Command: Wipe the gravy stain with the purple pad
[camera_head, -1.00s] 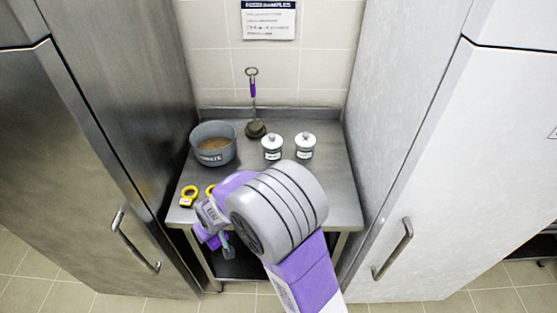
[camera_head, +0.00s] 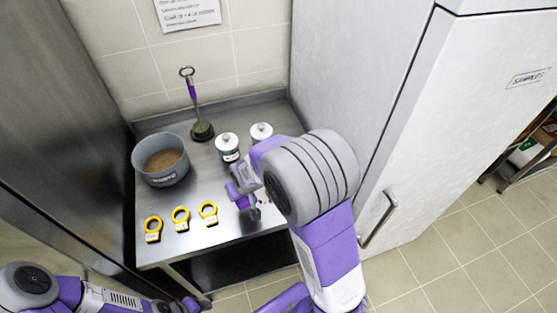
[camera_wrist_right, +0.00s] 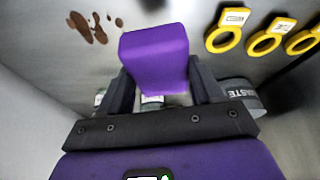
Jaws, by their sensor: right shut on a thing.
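My right gripper (camera_wrist_right: 157,84) is shut on the purple pad (camera_wrist_right: 155,55), a block held between its two dark fingers. The gravy stain (camera_wrist_right: 92,27) is several brown blotches on the steel counter, left of the pad and apart from it in the wrist view. In the head view my right gripper (camera_head: 250,208) is over the front right of the counter (camera_head: 205,238); the pad is hard to make out there and my arm mostly covers the stain. My left gripper (camera_head: 188,304) is low at the bottom left, and its jaws are unclear.
Three yellow rings with tags (camera_head: 181,218) lie along the counter's front left. A grey pot labelled WASTE (camera_head: 160,178) holds brown contents behind them. Tall cabinets flank the counter.

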